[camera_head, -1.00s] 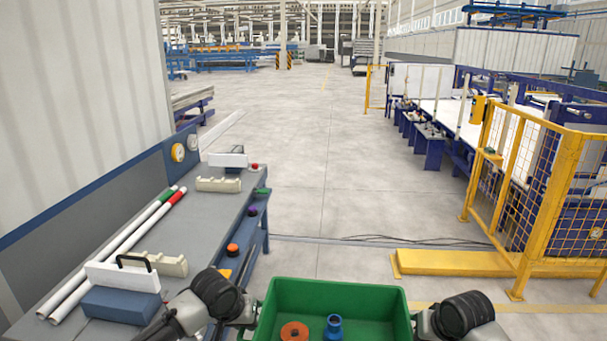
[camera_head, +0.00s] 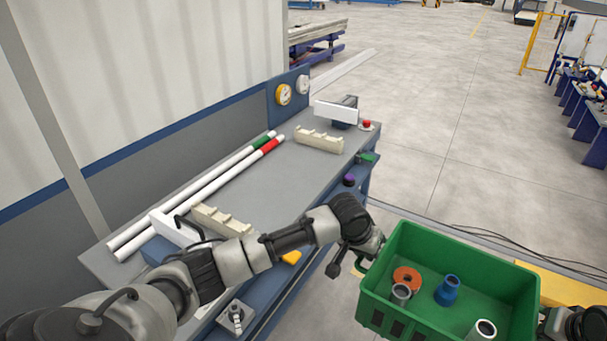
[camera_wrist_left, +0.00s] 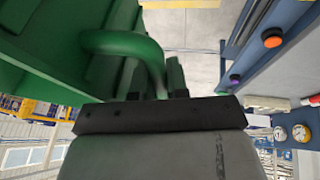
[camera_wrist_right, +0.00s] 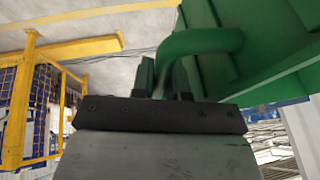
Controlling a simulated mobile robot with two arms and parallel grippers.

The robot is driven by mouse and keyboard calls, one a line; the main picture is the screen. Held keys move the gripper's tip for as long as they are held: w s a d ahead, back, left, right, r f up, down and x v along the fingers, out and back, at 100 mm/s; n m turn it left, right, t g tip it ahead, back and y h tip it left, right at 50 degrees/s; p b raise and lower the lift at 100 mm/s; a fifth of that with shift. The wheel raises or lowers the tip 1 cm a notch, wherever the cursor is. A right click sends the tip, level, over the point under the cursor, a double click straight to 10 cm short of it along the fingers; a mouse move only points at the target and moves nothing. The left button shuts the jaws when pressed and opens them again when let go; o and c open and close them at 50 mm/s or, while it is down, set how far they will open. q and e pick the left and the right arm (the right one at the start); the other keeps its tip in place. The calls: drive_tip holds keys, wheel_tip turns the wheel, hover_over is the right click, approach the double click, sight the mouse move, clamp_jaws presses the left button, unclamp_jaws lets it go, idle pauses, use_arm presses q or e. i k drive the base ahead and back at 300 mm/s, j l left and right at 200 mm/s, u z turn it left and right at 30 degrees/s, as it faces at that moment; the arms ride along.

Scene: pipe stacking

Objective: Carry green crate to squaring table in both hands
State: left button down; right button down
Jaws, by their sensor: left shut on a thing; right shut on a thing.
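The green crate (camera_head: 464,255) hangs in the air to the right of the squaring table. Inside it lie an orange ring (camera_head: 407,279), a blue fitting (camera_head: 447,291) and grey pipe pieces (camera_head: 484,329). My left gripper (camera_head: 364,262) is shut on the crate's left handle; the green handle (camera_wrist_left: 125,45) shows between the fingers in the left wrist view. My right gripper (camera_head: 546,318) is at the crate's right side, partly cut off by the frame edge. The right wrist view shows it shut on the other handle (camera_wrist_right: 200,42). The grey squaring table (camera_head: 262,187) stands at the left.
On the table lie two white pipes (camera_head: 195,185) with green and red bands, cream notched blocks (camera_head: 319,139) and a white-faced block (camera_head: 336,112). Gauges (camera_head: 284,94) stand at its back. The table's middle is bare. A yellow platform (camera_head: 575,285) lies on the floor behind the crate.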

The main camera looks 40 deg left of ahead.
sight(285, 183)
drive_tip(key=i+l, duration=0.1)
drive_tip(key=i, duration=1.05)
drive_tip(key=i+u, duration=0.15)
drive_tip(key=i, duration=0.4)
drive_tip(key=i+l+u, duration=0.2)
drive_tip(key=i, duration=0.35)
drive_tip(key=i+u, duration=0.7)
drive_tip(key=i+l+u, duration=0.2)
drive_tip(key=u, duration=0.15)
drive_tip(key=i+u, duration=0.1)
drive_tip(key=u, duration=0.35)
drive_tip(key=i+u, duration=0.1)
drive_tip(key=u, duration=0.3)
drive_tip(key=i+u, duration=0.1)
drive_tip(key=u, duration=0.35)
drive_tip(key=i+u, duration=0.1)
drive_tip(key=u, duration=0.35)
